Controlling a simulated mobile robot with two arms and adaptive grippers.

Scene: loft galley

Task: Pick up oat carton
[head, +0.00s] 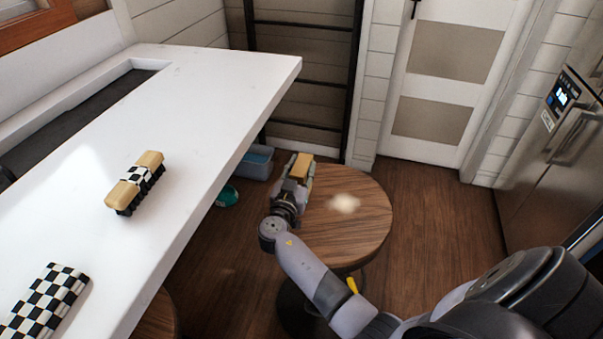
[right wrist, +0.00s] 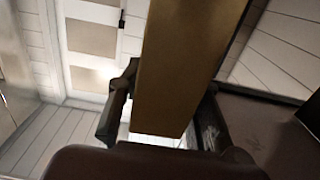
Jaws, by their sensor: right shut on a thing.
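My right gripper (head: 293,183) is shut on a plain tan box-shaped carton, taken as the oat carton (head: 301,165). The gripper and carton show over the far left part of the round wooden table. In the right wrist view the carton (right wrist: 185,65) stands out between the two dark fingers (right wrist: 163,118), one on each side. No label shows on the carton's visible faces. I cannot tell how far it is above the tabletop. My left gripper is not in view.
The round wooden table (head: 365,213) is otherwise bare, with a bright spot on top. The white counter (head: 215,95) at left holds a tan brush-like item (head: 123,193) with a checkered band and a checkered box (head: 50,300). A blue-grey bin (head: 256,165) stands on the floor behind.

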